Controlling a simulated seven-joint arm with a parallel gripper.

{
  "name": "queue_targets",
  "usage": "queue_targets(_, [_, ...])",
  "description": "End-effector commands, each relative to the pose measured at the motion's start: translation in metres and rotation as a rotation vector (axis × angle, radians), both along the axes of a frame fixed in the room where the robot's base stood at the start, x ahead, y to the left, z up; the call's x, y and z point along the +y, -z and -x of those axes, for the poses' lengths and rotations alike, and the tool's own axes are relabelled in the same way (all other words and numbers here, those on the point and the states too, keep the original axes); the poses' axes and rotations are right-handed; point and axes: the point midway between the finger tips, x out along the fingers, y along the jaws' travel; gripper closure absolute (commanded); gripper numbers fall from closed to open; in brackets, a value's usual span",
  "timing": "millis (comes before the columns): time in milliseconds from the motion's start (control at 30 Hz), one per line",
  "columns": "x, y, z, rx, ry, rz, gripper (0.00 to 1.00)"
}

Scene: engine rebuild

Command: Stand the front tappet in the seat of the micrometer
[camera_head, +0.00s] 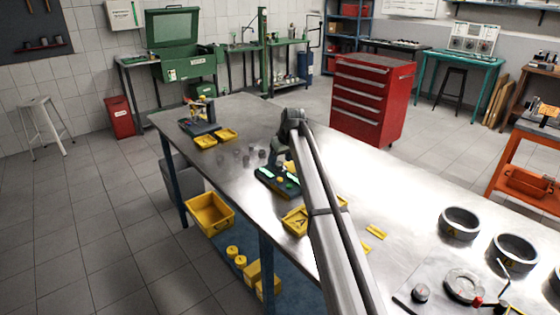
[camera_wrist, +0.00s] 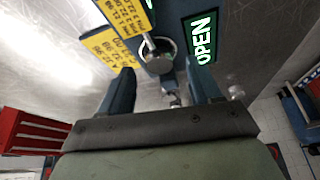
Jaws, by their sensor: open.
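The micrometer (camera_head: 266,183) is a dark unit with lit green displays on the steel bench, below my gripper (camera_head: 281,163) in the head view. In the wrist view the micrometer (camera_wrist: 172,80) shows a green "OPEN" display and a round metal seat area (camera_wrist: 153,58) with a rod above it. I cannot tell whether a tappet stands there. My gripper (camera_wrist: 158,72) is open, its fingers on either side of the micrometer's middle, with nothing clearly held. Several small grey tappets (camera_head: 237,153) stand on the bench left of the micrometer; I cannot tell which is the front one.
Yellow trays (camera_head: 206,141) and a dark fixture (camera_head: 198,118) stand at the bench's far left end. Another yellow tray (camera_head: 295,221) lies near the front edge, partly behind my arm. Metal rings (camera_head: 460,222) and a measuring plate (camera_head: 425,306) occupy the right.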

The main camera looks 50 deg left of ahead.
Motion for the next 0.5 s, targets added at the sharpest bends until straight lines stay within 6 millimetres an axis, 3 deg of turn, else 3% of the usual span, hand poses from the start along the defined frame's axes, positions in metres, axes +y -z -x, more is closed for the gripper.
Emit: queue_targets(500, [-0.036, -0.088, 0.006, -0.001, 0.0, -0.001, 0.37])
